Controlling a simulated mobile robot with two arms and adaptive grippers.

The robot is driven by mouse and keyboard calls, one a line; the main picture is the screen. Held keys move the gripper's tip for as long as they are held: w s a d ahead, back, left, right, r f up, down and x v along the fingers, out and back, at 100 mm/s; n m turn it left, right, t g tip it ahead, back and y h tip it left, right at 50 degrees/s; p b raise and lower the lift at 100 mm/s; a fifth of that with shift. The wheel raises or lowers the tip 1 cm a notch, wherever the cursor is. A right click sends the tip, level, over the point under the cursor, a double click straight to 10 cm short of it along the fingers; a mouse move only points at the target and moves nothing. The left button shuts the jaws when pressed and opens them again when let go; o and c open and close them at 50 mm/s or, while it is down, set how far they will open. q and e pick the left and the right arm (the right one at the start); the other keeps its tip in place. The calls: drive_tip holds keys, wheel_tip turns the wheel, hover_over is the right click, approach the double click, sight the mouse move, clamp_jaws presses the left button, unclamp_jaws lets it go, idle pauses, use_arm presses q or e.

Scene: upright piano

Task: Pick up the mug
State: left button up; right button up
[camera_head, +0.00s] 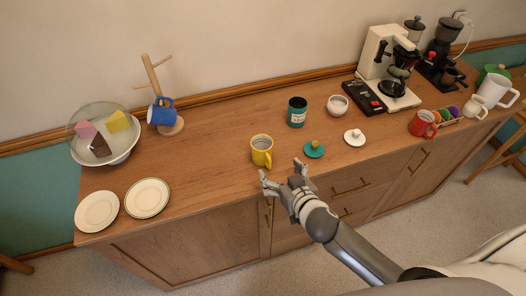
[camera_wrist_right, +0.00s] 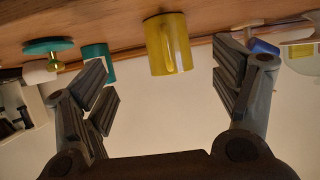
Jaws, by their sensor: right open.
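A yellow mug (camera_head: 262,150) stands upright near the front edge of the wooden counter, its handle toward the front. My right gripper (camera_head: 282,173) is open and empty, just in front of the counter edge and close to the mug without touching it. In the right wrist view, which is upside down, the yellow mug (camera_wrist_right: 169,44) shows ahead, between the spread fingers of my gripper (camera_wrist_right: 168,72). A blue mug (camera_head: 160,112) hangs on a wooden mug tree, and a red mug (camera_head: 423,123) stands at the right. My left gripper is not in view.
A teal canister (camera_head: 297,111) stands behind the mug. Two plates (camera_head: 97,211) and a bowl (camera_head: 113,154) sit at the left. The counter (camera_head: 205,160) is clear left of the yellow mug.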

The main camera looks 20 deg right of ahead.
sight(264, 153)
drive_tip(key=shift+w+a+r, duration=0.2)
drive_tip(key=shift+r, duration=0.05)
drive_tip(key=p+x, duration=0.1)
drive_tip(key=x, duration=0.4)
drive_tip(key=shift+w+a, duration=0.15)
drive_tip(key=shift+w, duration=0.15)
drive_tip(key=p+x, duration=0.1)
drive_tip(key=x, duration=0.1)
drive_tip(key=p+x, duration=0.1)
drive_tip(key=shift+w+a+r, duration=0.15)
drive_tip(key=shift+w+r, duration=0.05)
drive_tip(key=shift+w, duration=0.35)
drive_tip(key=shift+w+a+f, duration=0.1)
drive_tip(key=shift+w+f, duration=0.15)
drive_tip(key=shift+w, duration=0.2)
drive_tip(key=shift+s, duration=0.1)
drive_tip(key=shift+r, duration=0.1)
drive_tip(key=c, duration=1.3)
